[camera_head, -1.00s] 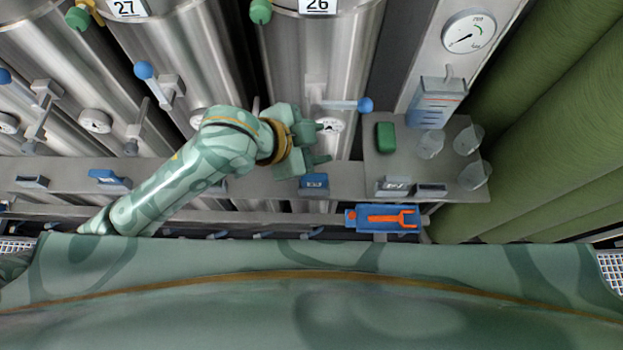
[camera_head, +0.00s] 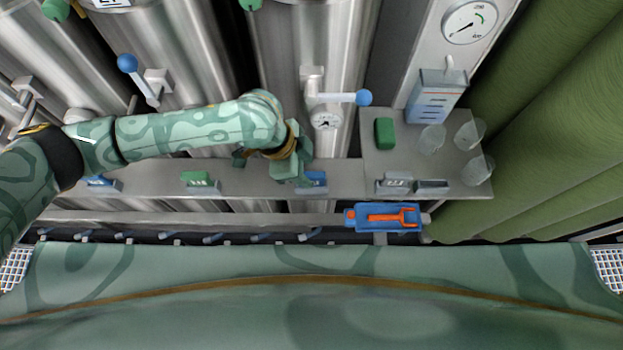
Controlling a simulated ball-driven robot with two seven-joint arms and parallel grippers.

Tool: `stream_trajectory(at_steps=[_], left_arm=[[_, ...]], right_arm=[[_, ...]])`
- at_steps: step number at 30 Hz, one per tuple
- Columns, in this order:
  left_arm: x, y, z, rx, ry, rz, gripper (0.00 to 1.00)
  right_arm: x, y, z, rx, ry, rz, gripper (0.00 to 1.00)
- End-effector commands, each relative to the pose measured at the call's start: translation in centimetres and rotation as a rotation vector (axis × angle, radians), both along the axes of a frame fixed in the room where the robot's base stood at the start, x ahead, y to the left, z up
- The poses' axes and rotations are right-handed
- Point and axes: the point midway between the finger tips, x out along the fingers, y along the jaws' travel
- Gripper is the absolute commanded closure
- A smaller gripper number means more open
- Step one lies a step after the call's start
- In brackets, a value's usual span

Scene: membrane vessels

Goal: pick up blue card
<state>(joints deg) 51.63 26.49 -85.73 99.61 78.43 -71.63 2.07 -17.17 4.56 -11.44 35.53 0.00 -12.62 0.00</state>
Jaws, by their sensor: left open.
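A small blue card (camera_head: 316,179) sits in a grey holder on the metal ledge near the middle; its left part is hidden by my gripper. Another blue card (camera_head: 101,181) sits in a holder farther left on the same ledge, partly near my arm. My left gripper (camera_head: 290,172) is open, points down and overlaps the left edge of the middle blue card in the picture; I cannot tell if it touches. Its fingers are partly hidden by the wrist. My right gripper is not in view.
A green card (camera_head: 198,178) stands on the ledge (camera_head: 345,178). To the right are a green block (camera_head: 384,132), clear cups (camera_head: 433,138), a blue-and-white container (camera_head: 436,97) and a blue tray with an orange tool (camera_head: 384,217). A blue-knobbed valve handle (camera_head: 363,98) juts out above the gripper.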

Motion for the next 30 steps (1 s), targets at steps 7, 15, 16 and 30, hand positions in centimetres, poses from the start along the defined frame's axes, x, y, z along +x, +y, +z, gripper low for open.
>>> stream_trajectory(at_steps=[7,15,16,30], left_arm=[[0.1,-0.8,-2.3,0.0,0.0,-0.001,0.56],[0.4,-2.1,-5.9,-0.001,-0.001,0.0,0.56],[0.4,-2.2,-6.0,-0.002,-0.001,-0.001,0.56],[0.4,-2.2,-5.9,-0.001,-0.004,-0.001,1.0]], right_arm=[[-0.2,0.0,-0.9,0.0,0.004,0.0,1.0],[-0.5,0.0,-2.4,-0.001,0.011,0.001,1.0],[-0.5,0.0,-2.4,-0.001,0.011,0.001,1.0],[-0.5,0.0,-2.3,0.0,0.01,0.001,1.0]])
